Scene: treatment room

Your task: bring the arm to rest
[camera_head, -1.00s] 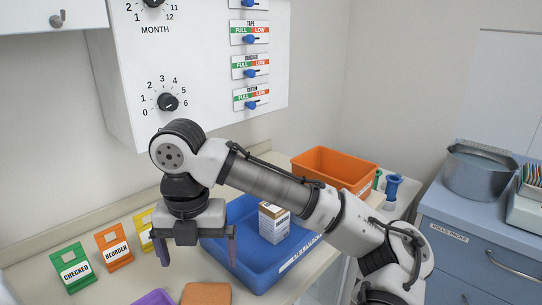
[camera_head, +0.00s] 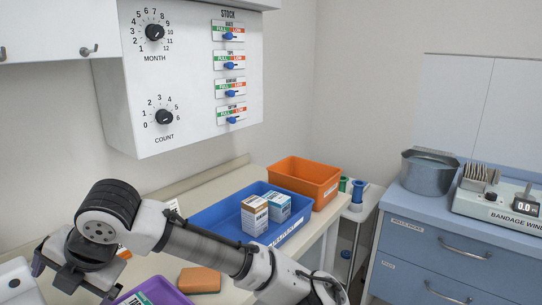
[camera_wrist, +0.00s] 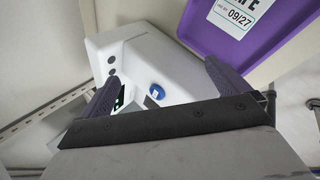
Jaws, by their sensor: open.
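My arm reaches from the bottom of the head view toward the lower left. My gripper (camera_head: 72,284) is at its end, low at the left edge, and tilted. In the wrist view my gripper (camera_wrist: 160,80) has its two purple fingers spread wide with nothing between them. Beyond the fingers is a white device (camera_wrist: 165,85) with a round blue button; I cannot tell the gap to it. A purple tray (camera_wrist: 268,50) with a label card lies at the upper right there.
In the head view, the purple tray (camera_head: 172,290) and an orange-brown block (camera_head: 199,281) are near the arm. A blue tray (camera_head: 205,218) holds two boxes. An orange bin (camera_head: 305,180) stands behind it. The wall panel (camera_head: 190,90) hangs above. A blue cabinet (camera_head: 440,235) stands right.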

